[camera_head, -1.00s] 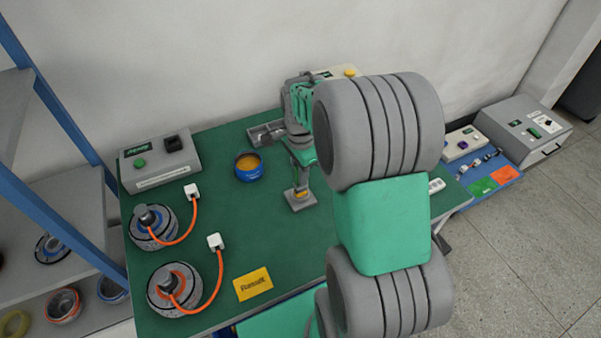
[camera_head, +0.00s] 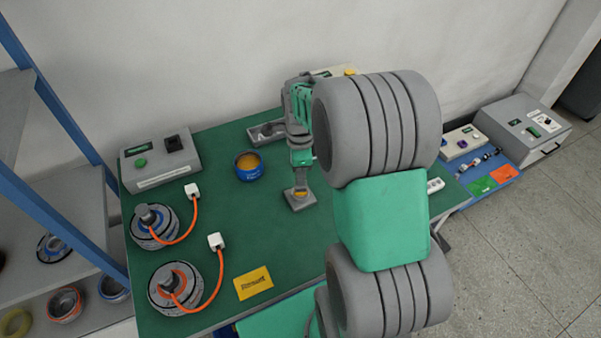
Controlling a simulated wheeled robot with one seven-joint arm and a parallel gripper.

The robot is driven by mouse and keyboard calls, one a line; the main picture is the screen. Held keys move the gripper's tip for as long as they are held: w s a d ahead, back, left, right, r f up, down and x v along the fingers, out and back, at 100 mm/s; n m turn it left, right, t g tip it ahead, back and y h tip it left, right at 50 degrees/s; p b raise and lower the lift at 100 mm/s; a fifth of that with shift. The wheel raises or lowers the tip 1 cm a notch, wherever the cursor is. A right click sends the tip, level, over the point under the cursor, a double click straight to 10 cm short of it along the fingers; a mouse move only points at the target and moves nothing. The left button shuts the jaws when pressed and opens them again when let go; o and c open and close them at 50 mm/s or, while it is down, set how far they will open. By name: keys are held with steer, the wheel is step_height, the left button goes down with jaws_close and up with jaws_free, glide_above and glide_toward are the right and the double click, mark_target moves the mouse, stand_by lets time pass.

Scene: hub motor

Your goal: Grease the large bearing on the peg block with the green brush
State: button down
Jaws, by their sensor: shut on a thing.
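The peg block (camera_head: 300,204) is a small grey block on the green table, right of the blue tub. A small yellow-orange patch shows at its middle; I cannot tell whether it is the bearing, grease or the brush tip. My gripper (camera_head: 300,150) points down above the block, shut on the green brush (camera_head: 301,158). The brush's green part shows at the jaws, and a grey part reaches down to the block. It looks nearly upright; contact is too small to tell. The large bearing is not clearly distinguishable.
A blue tub (camera_head: 249,174) of orange-yellow grease stands left of the gripper. Two hub motors (camera_head: 176,300) with orange cables are at the left. A grey control box (camera_head: 160,162) stands behind them. A yellow card (camera_head: 254,284) lies in front. My arm hides the table's right part.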

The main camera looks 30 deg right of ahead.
steer(key=n, duration=0.8)
steer(key=shift+f, duration=0.1)
steer(key=m, duration=0.3)
steer(key=shift+p, duration=0.3)
steer(key=m, duration=0.5)
